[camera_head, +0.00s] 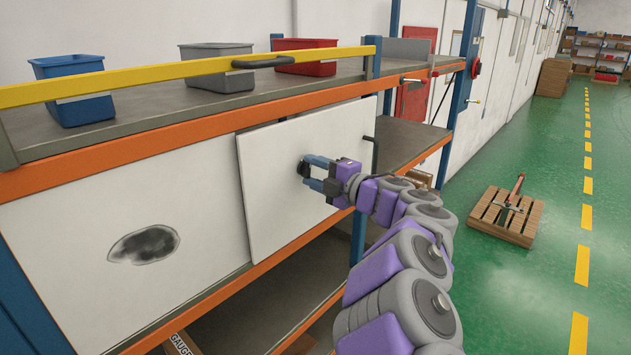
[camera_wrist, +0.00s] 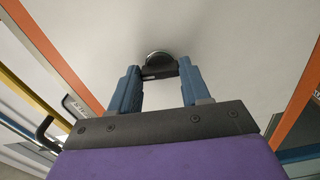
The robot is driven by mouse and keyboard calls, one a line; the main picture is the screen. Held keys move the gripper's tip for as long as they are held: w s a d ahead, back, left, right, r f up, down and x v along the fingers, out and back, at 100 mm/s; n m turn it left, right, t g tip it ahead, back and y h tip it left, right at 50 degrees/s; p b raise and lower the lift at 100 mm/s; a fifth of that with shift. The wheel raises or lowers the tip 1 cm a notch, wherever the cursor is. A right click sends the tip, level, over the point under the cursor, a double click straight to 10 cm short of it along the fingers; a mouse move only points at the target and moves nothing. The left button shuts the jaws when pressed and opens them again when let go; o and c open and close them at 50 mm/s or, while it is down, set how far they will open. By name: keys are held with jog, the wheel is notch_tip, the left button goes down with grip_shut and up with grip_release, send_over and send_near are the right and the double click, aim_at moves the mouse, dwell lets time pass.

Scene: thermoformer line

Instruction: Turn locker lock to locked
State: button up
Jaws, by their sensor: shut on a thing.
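The locker is a white door panel (camera_head: 265,190) set in the orange-framed shelf unit. A small dark round lock knob (camera_head: 301,168) sits on the door's face. My gripper (camera_head: 308,173) reaches in from the right, with its blue fingers at the knob. In the wrist view, the knob (camera_wrist: 158,57) lies between the fingertips of my gripper (camera_wrist: 160,76), and its dark tab spans the gap between them. The fingers are shut on it. The picture does not show any lock marking, so I cannot tell which way the lock is turned.
A black handle (camera_head: 375,141) stands at the door's right edge. A yellow bar (camera_head: 160,78) and orange beam (camera_head: 130,149) run above the door. Blue, grey and red bins stand on the top shelf. A wooden pallet (camera_head: 506,216) lies on the green floor at right.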

jog(key=shift+f+n+b, duration=0.2)
jog(key=shift+n+b, duration=0.15)
jog(key=shift+n, duration=0.25)
jog(key=o, duration=0.9)
jog(key=shift+a, duration=0.1)
jog(key=shift+o, duration=0.8)
jog(key=shift+w, duration=0.1)
jog(key=shift+a, duration=0.1)
jog(key=shift+r, duration=0.1)
jog(key=v, duration=1.7)
